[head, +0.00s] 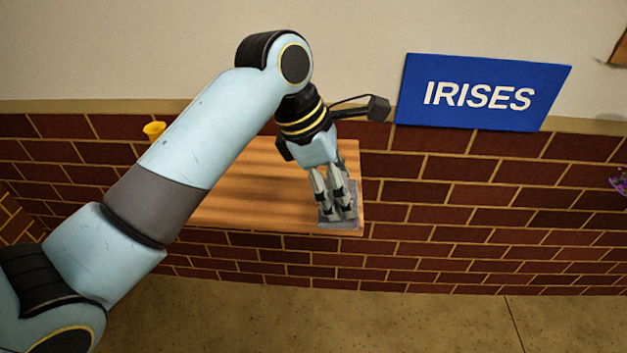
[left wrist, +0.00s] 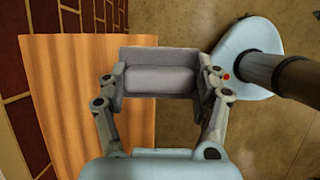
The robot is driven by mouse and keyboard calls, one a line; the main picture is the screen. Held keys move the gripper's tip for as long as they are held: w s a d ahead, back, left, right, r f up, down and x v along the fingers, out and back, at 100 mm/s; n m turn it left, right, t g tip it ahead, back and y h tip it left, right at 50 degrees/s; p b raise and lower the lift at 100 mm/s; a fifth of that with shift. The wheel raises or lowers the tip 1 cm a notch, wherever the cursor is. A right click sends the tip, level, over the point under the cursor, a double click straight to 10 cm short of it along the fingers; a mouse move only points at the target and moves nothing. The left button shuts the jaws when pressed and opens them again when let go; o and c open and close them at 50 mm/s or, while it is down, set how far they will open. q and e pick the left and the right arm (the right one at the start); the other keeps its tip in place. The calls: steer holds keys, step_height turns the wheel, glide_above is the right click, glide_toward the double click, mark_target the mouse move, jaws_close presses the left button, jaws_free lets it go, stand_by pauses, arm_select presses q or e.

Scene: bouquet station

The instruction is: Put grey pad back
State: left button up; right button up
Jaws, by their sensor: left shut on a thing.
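The grey pad (head: 352,192) shows at the right end of the wooden shelf (head: 255,205) in the head view, partly hidden behind my left gripper (head: 341,214). In the left wrist view the pad (left wrist: 158,54) lies between the two fingers of my left gripper (left wrist: 160,85), which is shut on it. It has a raised, rounded grey part in the middle. There it overlaps the edge of the shelf (left wrist: 75,90) and appears to reach past it. I cannot tell whether the pad touches the shelf. My right gripper is not in view.
A blue sign reading IRISES (head: 483,92) is on the wall right of the shelf. A yellow vase-like thing (head: 154,130) stands at the left, behind my arm. Purple flowers (head: 619,184) show at the right edge. The shelf's visible middle is bare.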

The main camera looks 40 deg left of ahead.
mark_target(354, 192)
arm_select(q)
steer(key=w+r, duration=0.1)
steer(key=r, duration=0.1)
steer(key=w+d+r, duration=0.1)
steer(key=r, duration=0.1)
steer(key=shift+w+d, duration=0.15)
steer(key=shift+w, duration=0.25)
steer(key=shift+w+g, duration=0.15)
steer(key=shift+g, duration=0.15)
steer(key=w+a+f, duration=0.1)
steer(key=a+f, duration=0.1)
steer(key=a, duration=0.1)
steer(key=w+a+f, duration=0.1)
steer(key=a+f, duration=0.1)
steer(key=a, duration=0.2)
steer(key=w+a+f+b, duration=0.1)
steer(key=a+f, duration=0.1)
steer(key=a, duration=0.2)
steer(key=shift+w+f, duration=0.2)
steer(key=shift+f, duration=0.15)
step_height(354, 192, down, 4)
steer(key=shift+b, duration=0.3)
steer(key=o, duration=1)
steer(key=shift+o, duration=0.2)
steer(key=p+v, duration=0.2)
steer(key=v, duration=1)
steer(key=shift+a, duration=0.2)
